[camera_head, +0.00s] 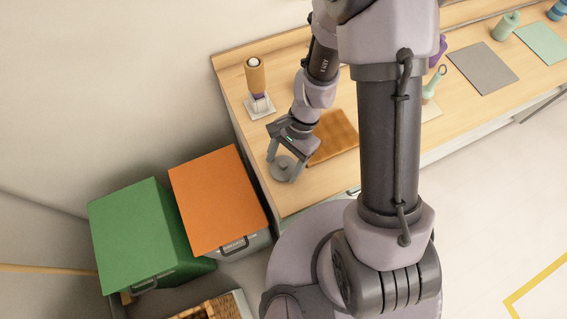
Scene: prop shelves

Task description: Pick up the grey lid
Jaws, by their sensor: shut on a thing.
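The grey lid (282,168) is a round grey disc with a raised middle, near the left end of the wooden shelf top. My gripper (287,158) reaches down over it and is shut on it, with the fingers at the lid. I cannot tell from this view whether the lid touches the shelf top or is held just above it.
A brown woven mat (334,137) lies right beside my gripper. A brown bottle-like item (256,77) stands on a white square behind it. A grey mat (483,67) lies farther right. An orange-topped box (215,200) and a green box (140,232) stand left of the shelf.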

